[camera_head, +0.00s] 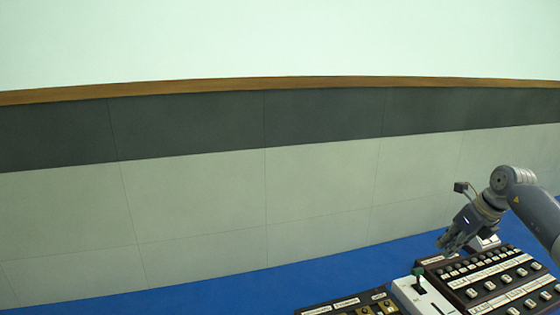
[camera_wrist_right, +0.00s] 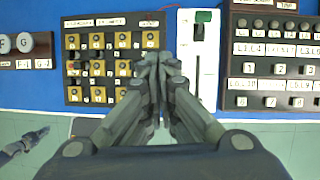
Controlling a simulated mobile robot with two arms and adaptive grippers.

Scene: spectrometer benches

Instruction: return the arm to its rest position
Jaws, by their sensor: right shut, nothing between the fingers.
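My right gripper (camera_head: 447,243) is at the right of the head view, over the control panels, with its arm coming in from the right edge. In the right wrist view its fingers (camera_wrist_right: 157,62) are together and nothing is between them. They are in front of the gap between the yellow-button panel (camera_wrist_right: 84,62) and the white slider panel (camera_wrist_right: 207,78). Contact with either panel cannot be told. A small dark jointed shape (camera_wrist_right: 25,143) at the lower left of the wrist view looks like my left gripper; its fingers are too small to judge.
A round-knob panel (camera_wrist_right: 27,50) is at the left of the wrist view. The blue bench top (camera_head: 230,292) is bare left of the panels, before a tiled wall (camera_head: 200,200).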

